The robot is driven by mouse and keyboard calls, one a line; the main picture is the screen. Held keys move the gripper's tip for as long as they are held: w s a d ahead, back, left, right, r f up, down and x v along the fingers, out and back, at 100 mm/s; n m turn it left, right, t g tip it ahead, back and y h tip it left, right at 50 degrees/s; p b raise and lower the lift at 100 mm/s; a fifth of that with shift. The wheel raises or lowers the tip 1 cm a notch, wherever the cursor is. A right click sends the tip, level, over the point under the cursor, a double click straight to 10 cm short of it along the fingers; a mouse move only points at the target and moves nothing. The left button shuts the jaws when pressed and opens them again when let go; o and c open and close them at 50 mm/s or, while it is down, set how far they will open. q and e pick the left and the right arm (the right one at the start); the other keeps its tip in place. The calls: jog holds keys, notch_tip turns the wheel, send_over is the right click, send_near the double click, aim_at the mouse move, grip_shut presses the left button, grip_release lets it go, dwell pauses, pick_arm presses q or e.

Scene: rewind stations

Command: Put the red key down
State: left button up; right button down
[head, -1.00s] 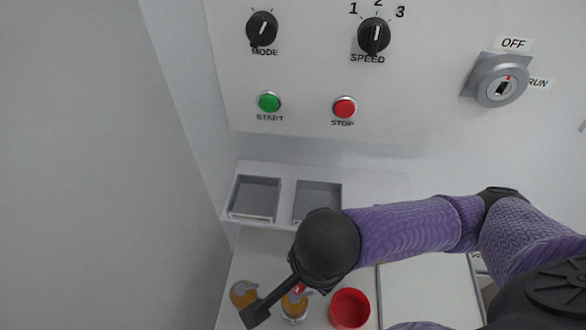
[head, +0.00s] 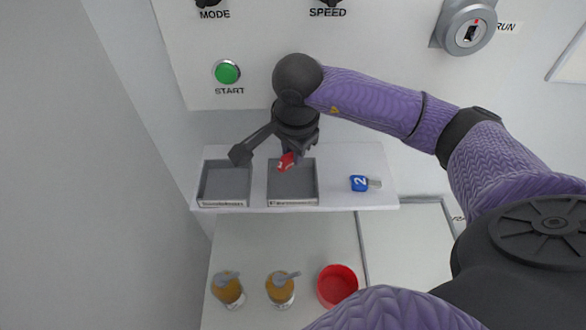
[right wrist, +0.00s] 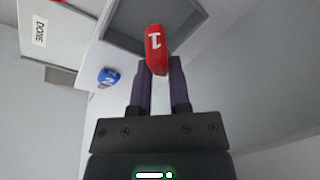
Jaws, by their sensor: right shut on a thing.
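A blue key (head: 359,183), marked 2, lies on the shelf right of the trays. My left gripper is not in view.
The left grey tray (head: 224,204) is empty. Below the shelf (head: 340,193) stand two jars (head: 228,290) with amber contents and a red cup (head: 338,286). The panel above has a green START button (head: 227,72) and a key switch (head: 468,30).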

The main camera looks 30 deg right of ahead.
notch_tip(320, 180, down, 2)
jog(key=shift+s+f, duration=0.1)
notch_tip(320, 180, down, 4)
jog(key=shift+r, duration=0.1)
jog(key=shift+f, duration=0.4)
jog(key=c, duration=0.6)
grip_release()
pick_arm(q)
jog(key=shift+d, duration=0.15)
pick_arm(e)
jog(key=shift+r+p, duration=0.3)
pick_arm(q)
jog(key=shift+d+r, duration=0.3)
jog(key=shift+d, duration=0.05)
pick_arm(e)
jog(key=r, duration=0.4)
jog(key=s+r, duration=0.1)
jog(key=r, duration=0.6)
jog(key=shift+s+a+r, duration=0.3)
jog(key=shift+a+r, duration=0.05)
